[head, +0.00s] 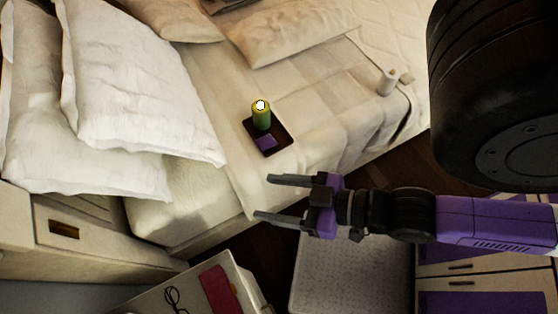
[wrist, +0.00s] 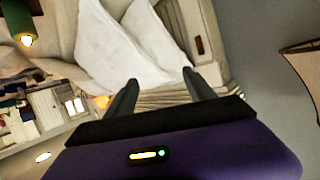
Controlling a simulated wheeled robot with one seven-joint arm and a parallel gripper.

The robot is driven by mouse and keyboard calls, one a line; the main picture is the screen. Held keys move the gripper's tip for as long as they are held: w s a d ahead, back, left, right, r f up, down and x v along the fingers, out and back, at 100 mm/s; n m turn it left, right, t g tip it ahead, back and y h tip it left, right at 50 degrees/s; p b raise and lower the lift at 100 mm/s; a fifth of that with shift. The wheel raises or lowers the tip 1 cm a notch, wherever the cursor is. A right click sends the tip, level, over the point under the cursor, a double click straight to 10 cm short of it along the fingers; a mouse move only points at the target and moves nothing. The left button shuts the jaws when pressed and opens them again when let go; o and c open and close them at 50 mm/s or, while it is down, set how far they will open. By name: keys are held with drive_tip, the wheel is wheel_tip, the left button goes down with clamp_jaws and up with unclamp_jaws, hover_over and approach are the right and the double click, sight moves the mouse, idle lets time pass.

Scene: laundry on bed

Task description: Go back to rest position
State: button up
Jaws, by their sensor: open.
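My gripper (head: 262,198) is open and empty in the head view. Its two dark fingers point left, in front of the bed's edge. My purple arm reaches in from the right. In the wrist view my gripper (wrist: 160,85) also shows its fingers spread apart with nothing between them. Beyond them are white pillows and pale bedding.
A bed (head: 215,115) with white pillows (head: 140,85) fills the upper left. On it, a dark tray (head: 283,138) holds a green cylinder (head: 261,118) and a purple item (head: 265,142). A white cylinder (head: 387,82) stands farther right. A table with a red item (head: 220,290) is below.

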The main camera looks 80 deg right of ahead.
drive_tip(key=r, duration=0.1)
drive_tip(key=r+n, duration=0.1)
drive_tip(key=s+a+r+t, duration=0.1)
drive_tip(key=shift+r+n+y, duration=0.3)
drive_tip(key=shift+y, duration=0.1)
wheel_tip(320, 180, down, 7)
drive_tip(key=b, duration=0.7)
drive_tip(key=shift+f, duration=0.2)
